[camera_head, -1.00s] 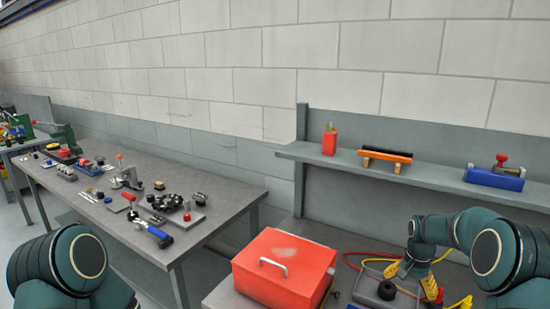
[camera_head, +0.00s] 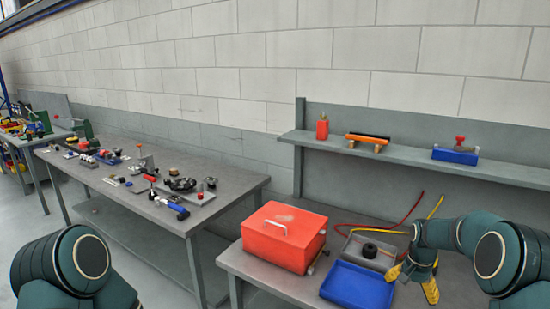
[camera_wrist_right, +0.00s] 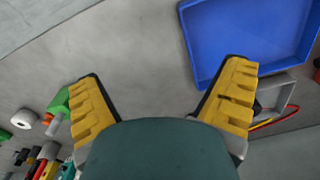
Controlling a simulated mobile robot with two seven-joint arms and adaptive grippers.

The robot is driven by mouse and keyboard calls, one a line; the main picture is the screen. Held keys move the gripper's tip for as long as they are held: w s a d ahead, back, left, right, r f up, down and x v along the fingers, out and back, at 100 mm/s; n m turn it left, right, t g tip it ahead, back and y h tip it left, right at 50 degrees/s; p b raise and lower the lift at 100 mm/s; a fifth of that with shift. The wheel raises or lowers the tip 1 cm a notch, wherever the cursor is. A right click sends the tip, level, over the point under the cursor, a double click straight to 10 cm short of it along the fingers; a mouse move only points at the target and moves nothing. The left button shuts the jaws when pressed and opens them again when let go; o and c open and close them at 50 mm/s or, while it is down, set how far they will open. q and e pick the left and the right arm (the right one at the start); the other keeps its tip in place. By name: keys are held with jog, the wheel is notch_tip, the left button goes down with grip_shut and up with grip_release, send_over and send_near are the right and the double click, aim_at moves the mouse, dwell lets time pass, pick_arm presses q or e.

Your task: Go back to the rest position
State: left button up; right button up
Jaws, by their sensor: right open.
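My right gripper (camera_head: 412,284) is at the lower right of the head view, over the right workbench (camera_head: 262,270), beside a blue tray (camera_head: 357,284). In the right wrist view its two yellow fingers (camera_wrist_right: 163,100) are spread wide with nothing between them. The blue tray also shows in the right wrist view (camera_wrist_right: 250,40), beyond the right finger, and looks empty. My left arm shows at the lower left of the head view, but its gripper is out of the picture.
A red toolbox (camera_head: 284,238) and a grey tray (camera_head: 352,248) holding a black round part (camera_head: 369,250) stand near the blue tray. Red and yellow cables lie behind. A shelf (camera_head: 420,158) runs above. Another bench (camera_head: 225,182) at left carries many small parts.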

jog(key=shift+n+y, duration=0.6)
jog(key=shift+n, duration=0.3)
jog(key=a+f, duration=0.2)
jog(key=f, duration=0.1)
jog(key=s+a+f, duration=0.1)
jog(key=a+f, duration=0.1)
jog(key=a, duration=0.1)
jog(key=s+a+f, duration=0.1)
jog(key=a+f, duration=0.1)
jog(key=f, duration=0.1)
jog(key=shift+s+a+f+b, duration=0.15)
jog(key=shift+a+f+b, duration=0.15)
jog(key=shift+a, duration=0.1)
jog(key=s+a+f+n+t+y+b, duration=0.1)
jog(key=s+a+f, duration=0.4)
jog(key=s+a, duration=0.5)
jog(key=s+a+f+n+y, duration=0.1)
jog(key=s+a+f+n, duration=0.2)
jog(key=s+a, duration=0.6)
jog(key=s+f, duration=0.2)
jog(key=s, duration=0.2)
jog(key=shift+a+n+t+y+b, duration=0.35)
jog(key=shift+n+t+y+b, duration=0.05)
